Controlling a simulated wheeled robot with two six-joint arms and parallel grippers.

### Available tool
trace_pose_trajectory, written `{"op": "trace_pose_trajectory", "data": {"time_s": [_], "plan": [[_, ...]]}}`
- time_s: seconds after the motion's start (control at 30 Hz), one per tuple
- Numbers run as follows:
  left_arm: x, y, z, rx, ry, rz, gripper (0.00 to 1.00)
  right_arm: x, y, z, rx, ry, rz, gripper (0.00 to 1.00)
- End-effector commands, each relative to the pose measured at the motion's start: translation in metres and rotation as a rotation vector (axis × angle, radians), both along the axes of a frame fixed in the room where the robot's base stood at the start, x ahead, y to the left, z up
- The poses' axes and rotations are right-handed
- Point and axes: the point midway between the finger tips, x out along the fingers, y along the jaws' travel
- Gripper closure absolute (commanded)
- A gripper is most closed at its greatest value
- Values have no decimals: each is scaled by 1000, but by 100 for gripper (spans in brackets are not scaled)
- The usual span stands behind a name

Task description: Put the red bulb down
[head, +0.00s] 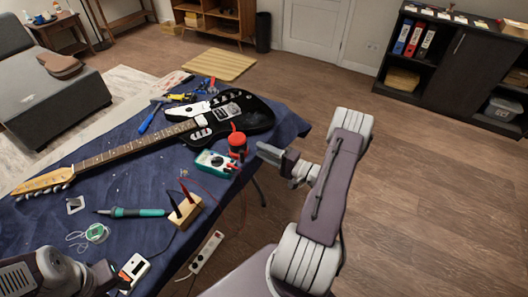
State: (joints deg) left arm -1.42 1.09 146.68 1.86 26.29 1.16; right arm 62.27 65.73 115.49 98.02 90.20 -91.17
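A red, rounded object (237,144) with a dark band, which looks like the red bulb, is at the right part of the blue-covered table, beside the teal multimeter (215,162). A thin red tip rises at its upper left. My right gripper (268,153) reaches in from the right, just right of the red object. A small gap seems to show between them, and whether its fingers are apart is unclear. My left gripper (103,276) is low at the left, near a white device (134,268); its fingers are dark and hard to make out.
A black electric guitar (236,112) lies across the table (150,160). A soldering iron (138,212), a wooden block (184,212) with probes, a wire spool (96,233) and hand tools (181,97) lie around it. A power strip (206,252) is beside the table. Floor at right is clear.

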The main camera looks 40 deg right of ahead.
Motion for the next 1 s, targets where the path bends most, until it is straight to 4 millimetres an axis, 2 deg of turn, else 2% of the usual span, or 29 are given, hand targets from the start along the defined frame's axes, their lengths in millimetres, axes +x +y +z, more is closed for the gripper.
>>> {"op": "trace_pose_trajectory", "data": {"time_s": [0.07, 0.13, 0.17, 0.23, 0.27, 0.3, 0.33, 0.37, 0.4, 0.43, 0.5, 0.6, 0.67, 0.8, 1.0], "plan": [[0, 0, 0, 0, 0, 0, 64, -1, 1, 0, 1, 1, 4, 68], [0, 0, 0, 0, 0, 0, 64, 1, 16, 3, 9, 25, 59, 68], [0, 0, 0, 0, 0, 0, 64, 2, 31, 5, 16, 49, 114, 68], [0, 0, 0, 0, 0, 0, 64, -2, 86, 10, 31, 163, 317, 68], [0, 0, 0, 0, 0, 0, 64, -10, 117, 12, 27, 239, 432, 68], [0, 0, 0, 0, 0, 0, 64, -30, 161, 12, -6, 370, 602, 68], [0, 0, 0, 0, 0, 0, 64, -53, 191, 10, -58, 491, 735, 68], [0, 0, 0, 0, 0, 0, 64, -81, 214, 6, -142, 620, 855, 68], [0, 0, 0, 0, 0, 0, 64, -116, 230, 0, -284, 777, 968, 68], [0, 0, 0, 0, 0, 0, 64, -138, 232, -5, -409, 873, 1021, 68], [0, 0, 0, 0, 0, 0, 64, -167, 220, -10, -722, 1009, 1054, 68], [0, 0, 0, 0, 0, 0, 64, -167, 200, -4, -1090, 1010, 984, 68], [0, 0, 0, 0, 0, 0, 64, -158, 196, 3, -1229, 960, 933, 68], [0, 0, 0, 0, 0, 0, 64, -144, 195, 13, -1357, 878, 867, 68], [0, 0, 0, 0, 0, 0, 64, -143, 195, 14, -1364, 875, 861, 68]]}}
